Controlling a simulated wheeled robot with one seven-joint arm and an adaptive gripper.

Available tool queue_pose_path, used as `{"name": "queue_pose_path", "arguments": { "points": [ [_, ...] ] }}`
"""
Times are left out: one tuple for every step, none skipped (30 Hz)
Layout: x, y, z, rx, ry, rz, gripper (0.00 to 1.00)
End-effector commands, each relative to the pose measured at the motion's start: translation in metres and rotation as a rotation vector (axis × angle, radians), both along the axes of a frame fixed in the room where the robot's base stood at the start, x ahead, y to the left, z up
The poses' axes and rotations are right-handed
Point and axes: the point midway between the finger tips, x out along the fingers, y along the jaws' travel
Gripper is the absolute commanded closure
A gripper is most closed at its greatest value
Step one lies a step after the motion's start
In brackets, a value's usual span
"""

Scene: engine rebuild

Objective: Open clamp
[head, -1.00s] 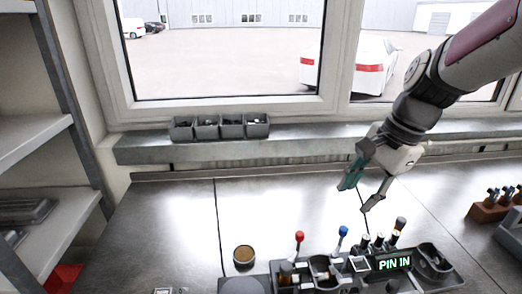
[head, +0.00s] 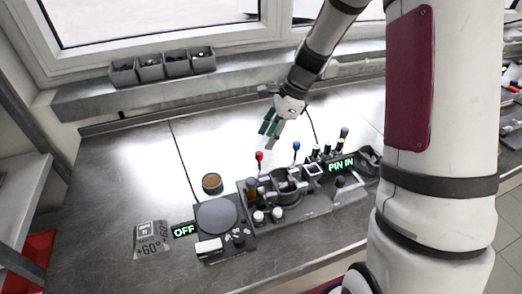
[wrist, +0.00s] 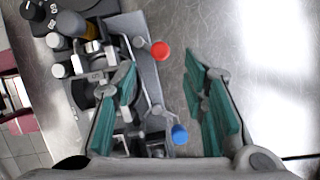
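The fixture (head: 318,203) stands on the bench with two upright levers, one with a red knob (head: 259,155) and one with a blue knob (head: 296,146). Which lever belongs to the clamp I cannot tell. My gripper (head: 269,133) is open and empty, its teal fingers pointing down behind the fixture. In the wrist view its fingers (wrist: 160,64) are spread apart. The red knob (wrist: 160,51) shows between the fingertips and the blue knob (wrist: 180,134) shows lower, nearer the palm; neither is gripped. The left finger hides part of the fixture.
A green "PIN IN" display (head: 341,166) is on the fixture's right. A round plate unit (head: 217,216) with an "OFF" display (head: 184,230) stands at left, with a brown cup (head: 212,183) behind. Grey bins (head: 163,68) sit on the sill. Bench behind the fixture is clear.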

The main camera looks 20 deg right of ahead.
Motion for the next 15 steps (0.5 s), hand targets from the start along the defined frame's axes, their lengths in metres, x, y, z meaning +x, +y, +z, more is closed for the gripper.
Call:
{"name": "queue_pose_path", "arguments": {
  "points": [
    [-0.001,0.005,-0.009,0.002,0.004,0.002,0.6],
    [-0.001,0.007,-0.015,0.002,0.005,0.001,0.6],
    [0.0,0.009,-0.021,0.002,0.003,0.002,0.6],
    [0.001,0.011,-0.026,0.002,0.003,0.002,0.6],
    [0.001,0.013,-0.031,0.002,0.003,0.002,0.6],
    [0.002,0.015,-0.036,0.001,0.002,0.002,0.6],
    [0.002,0.017,-0.041,0.001,0.002,0.002,0.6],
    [0.003,0.018,-0.044,0.001,0.002,0.002,0.6],
    [0.003,0.02,-0.048,0.0,0.001,0.002,0.6],
    [0.004,0.021,-0.051,0.0,0.001,0.0,0.6],
    [0.004,0.022,-0.053,0.0,0.001,0.0,0.6],
    [0.004,0.023,-0.056,0.001,0.001,0.0,0.6],
    [0.005,0.024,-0.057,0.001,-0.001,0.001,0.6],
    [0.005,0.024,-0.059,0.0,0.0,0.001,0.6],
    [0.005,0.025,-0.06,0.0,-0.001,0.001,0.6]
  ]
}}
